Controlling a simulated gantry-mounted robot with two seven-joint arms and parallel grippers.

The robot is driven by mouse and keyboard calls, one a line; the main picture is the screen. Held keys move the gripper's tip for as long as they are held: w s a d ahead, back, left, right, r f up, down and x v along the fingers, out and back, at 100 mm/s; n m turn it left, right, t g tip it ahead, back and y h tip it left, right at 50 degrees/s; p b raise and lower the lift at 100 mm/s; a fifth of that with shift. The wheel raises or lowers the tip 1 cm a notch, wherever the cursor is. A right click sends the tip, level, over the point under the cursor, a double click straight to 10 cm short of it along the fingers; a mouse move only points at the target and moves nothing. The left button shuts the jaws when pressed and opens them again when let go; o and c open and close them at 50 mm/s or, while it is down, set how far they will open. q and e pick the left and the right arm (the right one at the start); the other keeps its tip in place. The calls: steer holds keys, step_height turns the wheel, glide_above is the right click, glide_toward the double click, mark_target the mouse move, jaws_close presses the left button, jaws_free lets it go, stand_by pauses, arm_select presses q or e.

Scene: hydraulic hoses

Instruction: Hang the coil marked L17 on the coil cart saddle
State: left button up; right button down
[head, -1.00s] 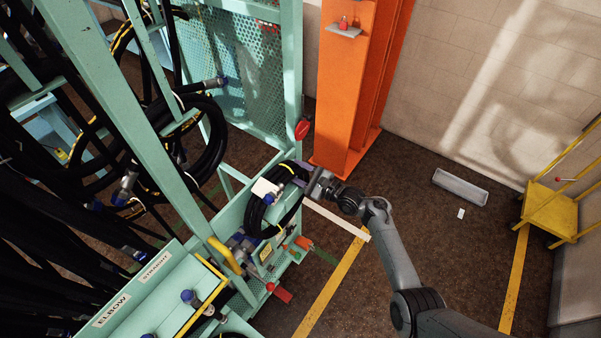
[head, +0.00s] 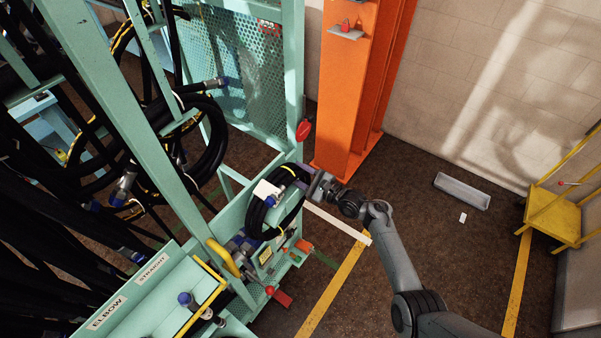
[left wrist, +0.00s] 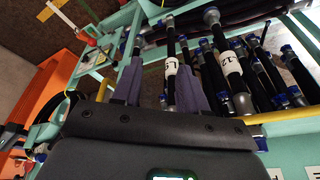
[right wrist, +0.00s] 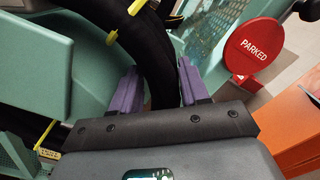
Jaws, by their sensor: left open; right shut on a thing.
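A black hose coil (head: 258,217) with yellow bands and a white tag (head: 267,190) is at the near end of the teal cart (head: 226,222). The tag's writing is too small to read, and I cannot tell if the coil rests on a saddle. My right gripper (head: 306,186) is shut on the coil's right side. In the right wrist view, black hose (right wrist: 158,70) runs between its purple fingers (right wrist: 158,90). My left gripper (left wrist: 160,85) shows only in the left wrist view, open, with a tagged hose (left wrist: 170,45) visible between and beyond its fingers.
Other hose coils (head: 215,140) hang on the teal rack at left. Bins marked ELBOW and STRAIGHT (head: 153,270) stand in front. An orange column (head: 345,100) rises behind the right gripper. A red PARKED disc (right wrist: 254,52) is near it. Floor at right is mostly clear, with a grey tray (head: 462,191).

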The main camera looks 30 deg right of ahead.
steer(key=shift+c, duration=2.4)
jaws_free()
steer(key=shift+s+a+f, duration=0.15)
steer(key=shift+a+f, duration=0.2)
steer(key=shift+f, duration=0.05)
steer(key=shift+a+f, duration=0.1)
steer(key=shift+f, duration=0.1)
steer(key=shift+s+d+r, duration=0.15)
steer(key=shift+s+d, duration=0.05)
steer(key=shift+s, duration=0.15)
steer(key=v, duration=1)
steer(key=shift+d+r+b, duration=0.3)
steer(key=shift+d+r, duration=0.15)
steer(key=shift+w, duration=0.1)
